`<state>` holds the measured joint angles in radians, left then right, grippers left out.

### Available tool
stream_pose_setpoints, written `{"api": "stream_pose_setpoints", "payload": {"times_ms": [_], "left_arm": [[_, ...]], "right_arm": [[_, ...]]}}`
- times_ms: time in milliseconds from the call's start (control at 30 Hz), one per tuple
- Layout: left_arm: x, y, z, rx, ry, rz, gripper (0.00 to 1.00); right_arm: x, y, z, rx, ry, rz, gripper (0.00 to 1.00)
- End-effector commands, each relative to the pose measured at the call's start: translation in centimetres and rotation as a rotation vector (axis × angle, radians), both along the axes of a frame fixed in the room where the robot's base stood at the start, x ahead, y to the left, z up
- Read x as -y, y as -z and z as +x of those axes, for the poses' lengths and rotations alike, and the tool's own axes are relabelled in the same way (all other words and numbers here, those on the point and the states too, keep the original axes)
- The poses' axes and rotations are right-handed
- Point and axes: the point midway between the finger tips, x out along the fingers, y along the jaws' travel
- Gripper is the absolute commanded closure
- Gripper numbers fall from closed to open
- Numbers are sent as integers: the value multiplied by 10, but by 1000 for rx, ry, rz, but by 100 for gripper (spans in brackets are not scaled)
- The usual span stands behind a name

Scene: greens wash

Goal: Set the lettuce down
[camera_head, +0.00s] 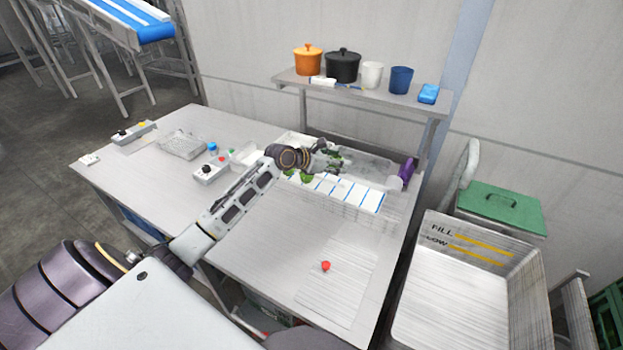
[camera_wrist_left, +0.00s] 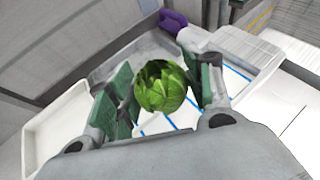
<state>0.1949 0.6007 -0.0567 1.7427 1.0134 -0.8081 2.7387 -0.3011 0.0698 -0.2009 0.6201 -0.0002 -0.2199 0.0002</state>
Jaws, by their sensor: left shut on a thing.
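A round green lettuce (camera_wrist_left: 160,87) sits between the green-padded fingers of my left gripper (camera_wrist_left: 157,92) in the left wrist view. My left gripper is shut on it, above a white surface with blue lines (camera_wrist_left: 236,76). In the head view my left gripper (camera_head: 328,160) is over the far side of the table, by the blue-lined white strip (camera_head: 345,192). Green patches (camera_head: 305,177) show beside the gripper there; the arm hides part of this area. I cannot tell whether the lettuce touches the surface below. My right gripper is not in view.
A grey basin (camera_head: 370,166) lies behind the strip, with a purple object (camera_head: 406,172) at its right end. A shelf (camera_head: 365,92) with pots and cups stands behind. A red item (camera_head: 326,266) lies on the front mat.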

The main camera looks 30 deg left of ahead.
Motion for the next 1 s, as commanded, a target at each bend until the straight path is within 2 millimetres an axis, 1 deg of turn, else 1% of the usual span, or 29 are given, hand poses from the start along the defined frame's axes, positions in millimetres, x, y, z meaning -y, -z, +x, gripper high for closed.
{"api": "stream_pose_setpoints", "payload": {"times_ms": [400, 1000], "left_arm": [[-8, 8, -1, 0, -45, 0, 74], [-8, 9, -2, 0, -65, -1, 74]], "right_arm": [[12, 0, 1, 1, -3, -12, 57], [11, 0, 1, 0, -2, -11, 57]]}}
